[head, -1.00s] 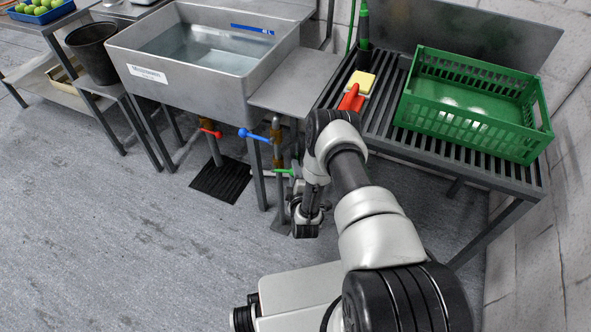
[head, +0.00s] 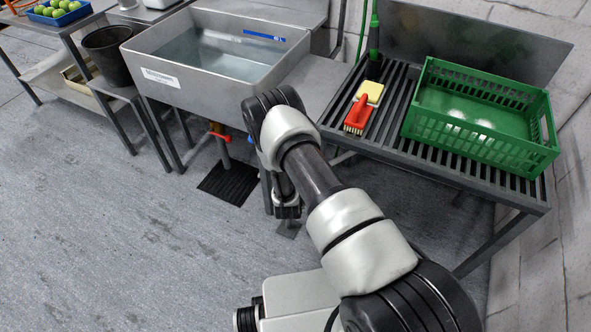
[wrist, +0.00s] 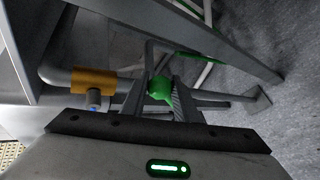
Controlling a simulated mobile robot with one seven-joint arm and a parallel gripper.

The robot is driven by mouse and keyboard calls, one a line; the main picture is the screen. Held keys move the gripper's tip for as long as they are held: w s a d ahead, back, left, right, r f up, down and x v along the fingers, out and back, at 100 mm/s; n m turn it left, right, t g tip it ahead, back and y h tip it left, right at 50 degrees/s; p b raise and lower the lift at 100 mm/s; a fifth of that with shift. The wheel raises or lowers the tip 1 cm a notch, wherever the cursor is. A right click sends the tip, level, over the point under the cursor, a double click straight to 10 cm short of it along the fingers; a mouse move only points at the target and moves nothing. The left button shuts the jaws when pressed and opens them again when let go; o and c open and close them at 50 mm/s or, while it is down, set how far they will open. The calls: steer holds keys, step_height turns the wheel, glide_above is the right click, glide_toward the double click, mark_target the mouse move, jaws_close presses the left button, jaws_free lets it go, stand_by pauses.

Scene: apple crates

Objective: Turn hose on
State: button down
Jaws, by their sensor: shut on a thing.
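The green valve handle (wrist: 160,88) is between the two fingers of my gripper (wrist: 160,100) in the wrist view, and the gripper is shut on it. In the head view my arm hides the green handle, and my gripper is mostly covered below the sink. The green hose (head: 363,28) hangs at the back, beside an upright green-topped nozzle (head: 374,36) at the slatted table. Whether water flows cannot be seen.
A red valve handle (head: 219,136) is under the steel sink (head: 170,85), which holds water. A brass fitting (wrist: 93,80) is left of my fingers. A green crate (head: 475,150) and a red brush (head: 358,114) lie on the slatted table (head: 480,180). The left floor is clear.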

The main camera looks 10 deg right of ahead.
steer(key=shift+w+r, duration=0.15)
steer(key=shift+w, duration=0.1)
steer(key=c, duration=1.5)
jaws_free()
steer(key=shift+o, duration=0.6)
steer(key=shift+s, duration=0.1)
steer(key=p+v, duration=0.3)
steer(key=v, duration=1.4)
steer(key=shift+s, duration=0.2)
steer(key=shift+a, duration=0.1)
